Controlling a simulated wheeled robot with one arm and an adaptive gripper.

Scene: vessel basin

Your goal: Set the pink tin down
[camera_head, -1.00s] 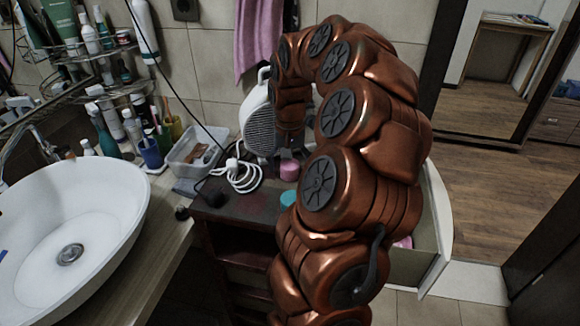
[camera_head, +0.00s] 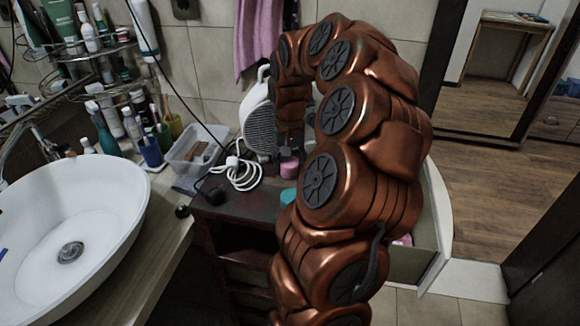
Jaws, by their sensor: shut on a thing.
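The pink tin (camera_head: 289,166) is small and round and is at the top of the dark wooden cabinet (camera_head: 240,207), near its back. My gripper (camera_head: 291,150) points down from the end of my copper-coloured arm and is shut on the pink tin. Its fingers are dark and small in this view. Whether the tin's base touches the cabinet top I cannot tell. My arm hides the right part of the cabinet top.
A teal round thing (camera_head: 288,197) lies in front of the tin, partly behind my arm. A white fan heater (camera_head: 260,120) stands behind. A coiled white cable (camera_head: 238,174) lies to the left. A clear plastic box (camera_head: 193,156) and the basin (camera_head: 75,235) are further left.

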